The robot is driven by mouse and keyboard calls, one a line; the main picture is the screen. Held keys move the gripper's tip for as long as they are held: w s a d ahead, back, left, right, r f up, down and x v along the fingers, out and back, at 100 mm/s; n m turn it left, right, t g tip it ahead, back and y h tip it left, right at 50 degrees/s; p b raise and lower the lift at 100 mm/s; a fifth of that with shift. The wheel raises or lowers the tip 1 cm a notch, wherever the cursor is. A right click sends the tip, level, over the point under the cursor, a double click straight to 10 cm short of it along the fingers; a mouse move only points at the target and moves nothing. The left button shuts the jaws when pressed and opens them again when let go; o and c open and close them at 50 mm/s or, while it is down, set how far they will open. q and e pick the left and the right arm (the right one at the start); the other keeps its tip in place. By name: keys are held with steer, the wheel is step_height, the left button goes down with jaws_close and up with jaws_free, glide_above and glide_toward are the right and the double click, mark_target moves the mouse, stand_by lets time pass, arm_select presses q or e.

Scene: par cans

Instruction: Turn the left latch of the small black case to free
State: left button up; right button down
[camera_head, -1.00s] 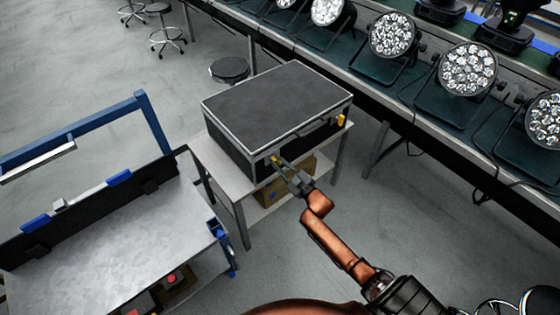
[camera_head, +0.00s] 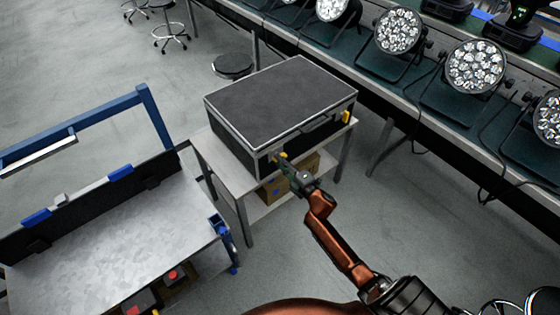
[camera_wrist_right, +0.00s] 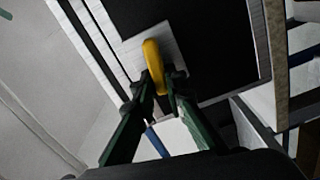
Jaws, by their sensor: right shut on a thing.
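The small black case (camera_head: 280,103) with light metal edges sits closed on a small white table. Its left latch is yellow and shows at the case's front left in the head view, partly hidden by my gripper. In the right wrist view the yellow latch (camera_wrist_right: 153,62) sticks up from a pale plate on the case's black face. My right gripper (camera_wrist_right: 161,88) is shut on the lower part of this latch; it also shows in the head view (camera_head: 282,160). A second yellow latch (camera_head: 346,117) is at the right of the case front. My left gripper is not in view.
The white table (camera_head: 205,150) has a lower shelf with a cardboard box (camera_head: 272,190). A long bench with par cans (camera_head: 475,66) runs behind on the right. A grey workbench (camera_head: 120,250) with a blue frame stands at left. Stools are at the back.

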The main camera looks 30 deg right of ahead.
steer(key=shift+f+n+b, duration=0.25)
steer(key=shift+n+b, duration=0.05)
steer(key=shift+n, duration=0.6)
steer(key=c, duration=2)
jaws_free()
steer(key=shift+o, duration=0.2)
steer(key=s, duration=1.2)
steer(key=shift+d, duration=0.45)
